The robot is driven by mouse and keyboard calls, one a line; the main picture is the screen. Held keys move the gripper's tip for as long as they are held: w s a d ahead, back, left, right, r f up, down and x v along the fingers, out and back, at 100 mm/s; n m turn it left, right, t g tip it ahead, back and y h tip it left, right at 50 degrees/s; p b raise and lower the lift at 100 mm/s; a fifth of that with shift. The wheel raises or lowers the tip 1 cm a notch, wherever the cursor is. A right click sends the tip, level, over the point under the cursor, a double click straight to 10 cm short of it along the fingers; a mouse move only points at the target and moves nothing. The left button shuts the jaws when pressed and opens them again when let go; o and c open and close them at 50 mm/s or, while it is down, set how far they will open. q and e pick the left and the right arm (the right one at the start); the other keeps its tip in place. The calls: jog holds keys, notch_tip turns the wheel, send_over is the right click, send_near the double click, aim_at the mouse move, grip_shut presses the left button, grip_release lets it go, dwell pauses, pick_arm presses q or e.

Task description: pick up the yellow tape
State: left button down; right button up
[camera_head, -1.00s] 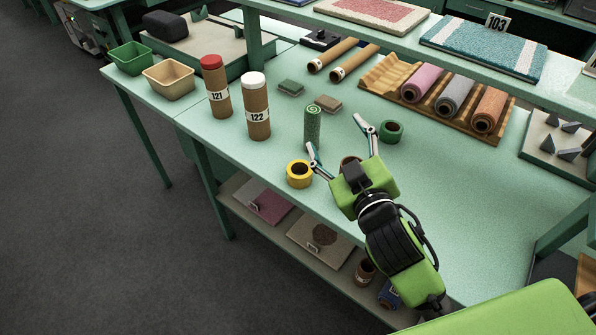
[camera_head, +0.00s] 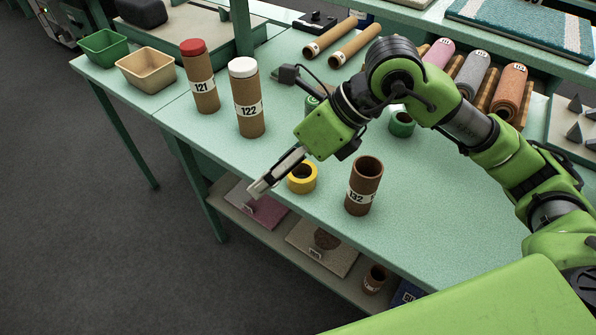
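The yellow tape (camera_head: 302,187) is a short ring lying on the green table near its front edge, with its hole facing up. My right gripper (camera_head: 262,130) comes in from the right and is spread wide and empty. One finger slants down-left just left of the tape, and the other points left, farther back. The green gripper body hangs above and behind the tape. I cannot tell whether the near finger touches the tape. My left gripper is not in view.
An upright brown tube labelled 132 (camera_head: 364,186) stands right of the tape. Tubes 122 (camera_head: 248,100) and 121 (camera_head: 200,85) stand to the left. A green tape (camera_head: 401,124) sits behind. A green roll (camera_head: 312,101) is mostly hidden by my gripper. The front right table is clear.

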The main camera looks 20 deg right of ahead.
aim_at(303, 171)
jog(key=w+d+f+m+t+h, duration=0.15)
jog(key=w+d+h, duration=0.3)
jog(key=d, duration=0.55)
jog(key=x, duration=0.8)
jog(key=shift+a+p, duration=0.1)
jog(key=shift+p, duration=0.3)
jog(key=p+x, duration=0.2)
jog(key=x, duration=0.2)
jog(key=shift+w+f, duration=0.25)
jog(key=shift+f, duration=0.1)
jog(key=shift+w+f, duration=0.15)
jog(key=shift+f, duration=0.15)
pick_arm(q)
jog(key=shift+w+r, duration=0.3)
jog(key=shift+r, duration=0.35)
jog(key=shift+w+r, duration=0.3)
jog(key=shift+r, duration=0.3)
pick_arm(e)
jog(key=c, duration=1.2)
